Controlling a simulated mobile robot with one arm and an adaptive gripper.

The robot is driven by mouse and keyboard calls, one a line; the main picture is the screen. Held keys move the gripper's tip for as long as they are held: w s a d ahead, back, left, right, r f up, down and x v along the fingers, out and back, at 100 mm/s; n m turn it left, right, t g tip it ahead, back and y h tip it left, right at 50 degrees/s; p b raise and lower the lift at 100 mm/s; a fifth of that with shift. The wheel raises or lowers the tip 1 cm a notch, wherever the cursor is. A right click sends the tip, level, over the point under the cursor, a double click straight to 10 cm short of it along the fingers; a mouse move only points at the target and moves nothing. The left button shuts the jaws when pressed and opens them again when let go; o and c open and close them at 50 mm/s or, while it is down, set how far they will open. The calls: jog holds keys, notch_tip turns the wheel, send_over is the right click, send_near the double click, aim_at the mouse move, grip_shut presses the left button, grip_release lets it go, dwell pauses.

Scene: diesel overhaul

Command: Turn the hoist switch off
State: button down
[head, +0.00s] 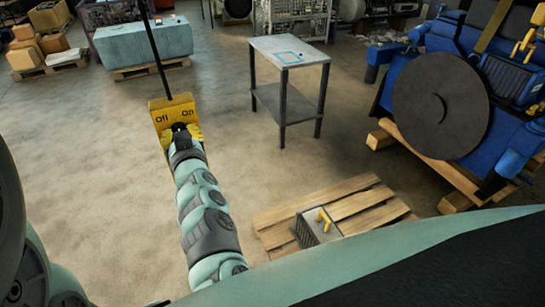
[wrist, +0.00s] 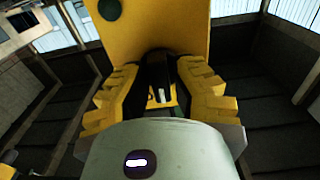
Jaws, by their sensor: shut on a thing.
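The hoist switch is a yellow control box (head: 172,104) hanging on a dark cable, marked "Off" on the left and "On" on the right in the head view. The box also fills the upper middle of the wrist view (wrist: 152,28). My gripper (head: 181,131) is at the front of the box, below the two labels. In the wrist view its yellow ribbed fingers (wrist: 158,82) are shut on a black knob (wrist: 158,68) with a white mark. The fingers hide the knob's sides, and I cannot tell which label it points to.
A grey stand (head: 290,46) is behind and right of the box. A blue engine (head: 510,78) is at the right. A wooden pallet (head: 362,205) with a grey part lies on the floor below. The floor left of my arm is clear.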

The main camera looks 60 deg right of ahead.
jog(key=n+b, duration=0.1)
jog(key=n, duration=0.1)
jog(key=n+b, duration=0.1)
jog(key=shift+f+n, duration=0.2)
jog(key=shift+n, duration=0.2)
jog(key=n+b, duration=0.3)
jog(key=n, duration=0.2)
jog(key=shift+w+a+r, duration=0.1)
jog(key=shift+r, duration=0.05)
jog(key=shift+n, duration=0.3)
jog(key=c, duration=0.9)
grip_release()
jog(key=shift+w+r, duration=0.15)
jog(key=shift+c, duration=0.2)
